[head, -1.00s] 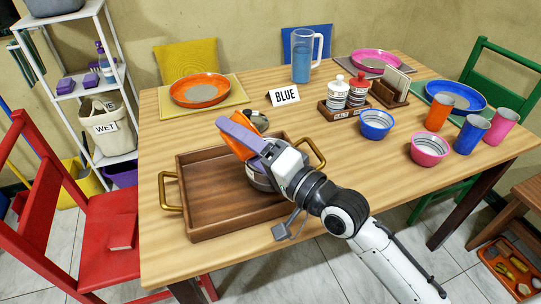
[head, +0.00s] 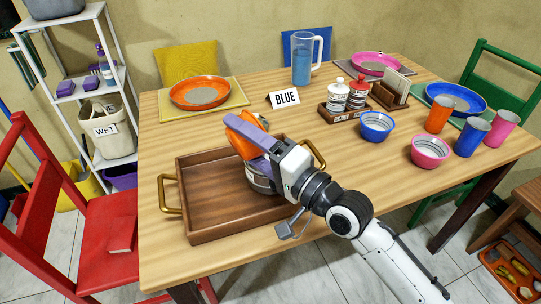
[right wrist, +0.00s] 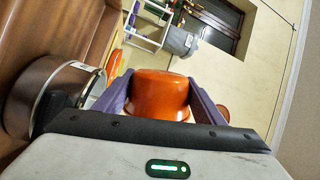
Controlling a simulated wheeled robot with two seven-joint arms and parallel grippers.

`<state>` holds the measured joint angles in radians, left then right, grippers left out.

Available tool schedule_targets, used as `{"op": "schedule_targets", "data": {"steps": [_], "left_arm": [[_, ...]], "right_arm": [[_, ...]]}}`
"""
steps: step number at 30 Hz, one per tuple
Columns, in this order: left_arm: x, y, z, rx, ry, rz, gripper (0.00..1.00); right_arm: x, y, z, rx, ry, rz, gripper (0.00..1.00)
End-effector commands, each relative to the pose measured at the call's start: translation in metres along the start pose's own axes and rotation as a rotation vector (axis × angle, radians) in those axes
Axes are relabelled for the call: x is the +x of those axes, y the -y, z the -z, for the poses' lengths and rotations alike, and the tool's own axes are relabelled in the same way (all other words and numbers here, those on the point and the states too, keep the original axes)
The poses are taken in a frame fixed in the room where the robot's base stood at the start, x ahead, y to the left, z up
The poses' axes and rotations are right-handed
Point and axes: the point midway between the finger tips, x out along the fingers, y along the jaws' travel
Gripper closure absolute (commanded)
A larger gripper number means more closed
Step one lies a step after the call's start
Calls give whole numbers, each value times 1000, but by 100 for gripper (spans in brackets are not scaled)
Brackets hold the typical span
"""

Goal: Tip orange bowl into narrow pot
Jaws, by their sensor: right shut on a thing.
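My right gripper (head: 246,134) is shut on the orange bowl (head: 238,143) and holds it tilted above the tray. In the right wrist view the orange bowl (right wrist: 158,95) sits between the two purple fingers, its outer side towards the camera and its inside hidden. The metal pot (head: 259,181) stands in the tray just below the bowl, partly hidden by my gripper. In the right wrist view the pot (right wrist: 42,98) is at the left, close beside the left finger. I cannot tell whether bowl and pot touch. My left gripper is not in view.
The wooden tray (head: 190,236) has brass handles, and its left part is empty. A jug (head: 302,65) stands at the back.

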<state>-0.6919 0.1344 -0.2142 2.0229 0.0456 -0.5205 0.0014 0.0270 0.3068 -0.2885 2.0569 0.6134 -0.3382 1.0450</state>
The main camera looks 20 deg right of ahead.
Motion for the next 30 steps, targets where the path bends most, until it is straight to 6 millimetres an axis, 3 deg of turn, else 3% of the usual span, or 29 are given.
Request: {"op": "schedule_targets", "data": {"steps": [30], "left_arm": [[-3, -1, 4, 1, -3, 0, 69]], "right_arm": [[-2, 2, 12, 110, -15, 22, 61]]}}
